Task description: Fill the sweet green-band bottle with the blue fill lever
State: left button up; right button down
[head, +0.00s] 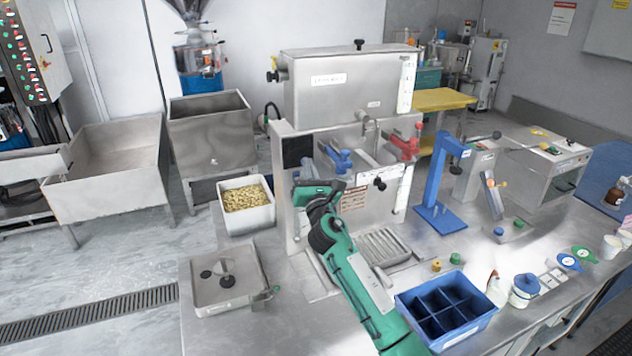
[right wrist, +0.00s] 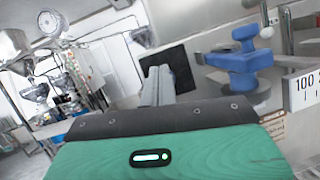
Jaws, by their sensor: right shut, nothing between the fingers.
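The blue fill lever (head: 335,157) sits on the left of the steel filling machine's front, and it also shows in the right wrist view (right wrist: 245,62). My right gripper (head: 307,168) is shut and empty, raised near the machine's left front. In the right wrist view its fingers (right wrist: 155,86) point at a black panel, with the blue lever to their right; I see no contact with it. I cannot make out a green-banded bottle; my green right arm covers part of the machine's front. A white bottle (head: 494,287) stands at the right, its band unclear. My left gripper is not in view.
A red lever (head: 404,146) is right of the blue one. A blue divided crate (head: 447,338) lies right of my forearm. A blue-lidded jar (head: 523,289), blue stand (head: 441,214) and white bin of beans (head: 246,224) are around.

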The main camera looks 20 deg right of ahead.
jog(key=w+r, duration=0.1)
jog(key=w, duration=0.1)
jog(key=w+r, duration=0.1)
jog(key=w, duration=0.1)
jog(key=shift+d+r, duration=0.15)
jog(key=shift+r, duration=0.15)
jog(key=shift+s, duration=0.1)
dwell(1.0)
